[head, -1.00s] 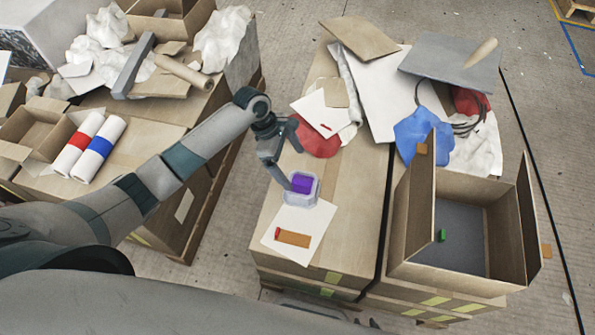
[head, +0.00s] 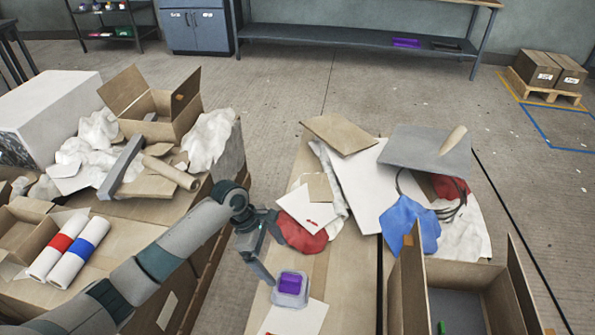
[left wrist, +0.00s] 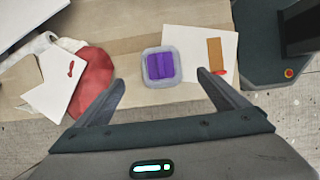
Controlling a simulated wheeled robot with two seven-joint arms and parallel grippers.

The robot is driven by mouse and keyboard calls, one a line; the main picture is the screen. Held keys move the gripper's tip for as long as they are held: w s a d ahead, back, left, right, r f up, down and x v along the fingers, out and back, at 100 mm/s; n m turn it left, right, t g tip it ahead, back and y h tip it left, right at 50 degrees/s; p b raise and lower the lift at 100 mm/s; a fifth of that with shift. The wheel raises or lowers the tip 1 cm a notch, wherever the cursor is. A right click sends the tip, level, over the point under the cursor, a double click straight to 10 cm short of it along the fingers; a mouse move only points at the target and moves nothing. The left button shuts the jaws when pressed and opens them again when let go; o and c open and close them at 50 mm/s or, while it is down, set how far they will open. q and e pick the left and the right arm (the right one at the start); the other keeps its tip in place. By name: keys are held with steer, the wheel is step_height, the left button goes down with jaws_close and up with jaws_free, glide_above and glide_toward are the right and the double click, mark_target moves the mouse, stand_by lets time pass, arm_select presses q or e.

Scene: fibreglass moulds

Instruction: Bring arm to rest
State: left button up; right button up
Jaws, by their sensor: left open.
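My left arm comes in from the left in the head view, and its gripper (head: 270,258) hangs over the near left part of the cardboard-topped stack (head: 318,262). In the left wrist view the gripper (left wrist: 160,82) has its two fingers wide apart with nothing between them. A clear tub with a purple block in it (head: 290,288) stands on the stack just beyond the fingertips. The tub also shows in the left wrist view (left wrist: 159,67), apart from both fingers. My right gripper is in neither current view.
An open cardboard box (head: 414,285) holding a small green thing stands at the right. A blue cloth (head: 408,222), a red cloth (head: 300,237) and a grey board (head: 425,148) lie farther back. A cluttered stack with two rolls (head: 70,248) is at the left.

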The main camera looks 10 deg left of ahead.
arm_select(q)
steer(key=s+d+f+m+t, duration=0.1)
steer(key=s+d+f+m, duration=0.1)
steer(key=s+m, duration=0.5)
steer(key=s+d+f+m+t, duration=0.1)
steer(key=s+f+m, duration=0.25)
steer(key=s, duration=0.45)
steer(key=s+a+r+m+t+y, duration=0.1)
steer(key=s+a+r+m+y, duration=0.1)
steer(key=s+a+m, duration=0.45)
steer(key=s+a+r+m+t+y, duration=0.1)
steer(key=s+a+r+m+y, duration=0.15)
steer(key=s, duration=0.65)
steer(key=s+d+f+x, duration=0.1)
steer(key=x, duration=1)
steer(key=s+d+x, duration=0.2)
steer(key=x, duration=0.9)
steer(key=s+f+t, duration=0.1)
steer(key=s+f, duration=0.2)
steer(key=f, duration=0.6)
steer(key=s+f+m+h, duration=0.1)
steer(key=s+f, duration=0.2)
steer(key=f, duration=0.5)
steer(key=shift+s+d+f+t, duration=0.3)
steer(key=shift+d+f+t, duration=0.05)
steer(key=shift+d+t, duration=0.05)
